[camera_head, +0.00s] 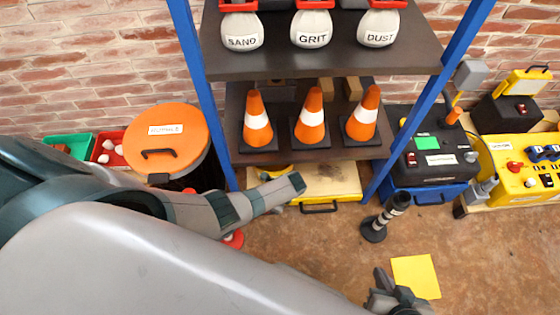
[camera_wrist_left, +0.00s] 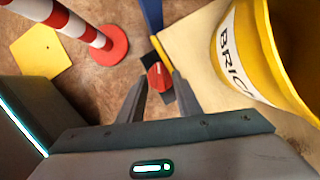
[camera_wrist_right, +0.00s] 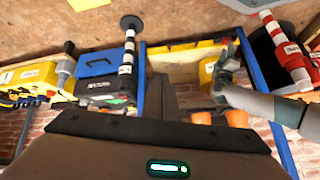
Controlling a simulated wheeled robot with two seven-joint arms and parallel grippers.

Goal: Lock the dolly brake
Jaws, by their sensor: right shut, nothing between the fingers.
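A red knob-like part (camera_wrist_left: 156,76) sits on a small black plate at the edge of a pale board (camera_wrist_left: 204,70) in the left wrist view; it looks like the dolly brake. My left gripper (camera_wrist_left: 159,82) is open, its fingertips either side of the red part; contact cannot be told. A yellow bucket marked "BRIC" (camera_wrist_left: 285,60) stands on the board. In the head view the pale yellow board (camera_head: 345,180) lies under the shelf with a black handle, and my left arm hides its left corner. My right gripper (camera_head: 382,280) is shut and empty, low over the floor.
A blue-post shelf (camera_head: 300,62) holds cones and sacks above the board. A red-and-white post (camera_wrist_left: 75,28) stands close to my left gripper. A black-and-white post (camera_head: 385,217) and a yellow floor sheet (camera_head: 416,277) are at the right. An orange-lidded drum (camera_head: 175,135) stands left.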

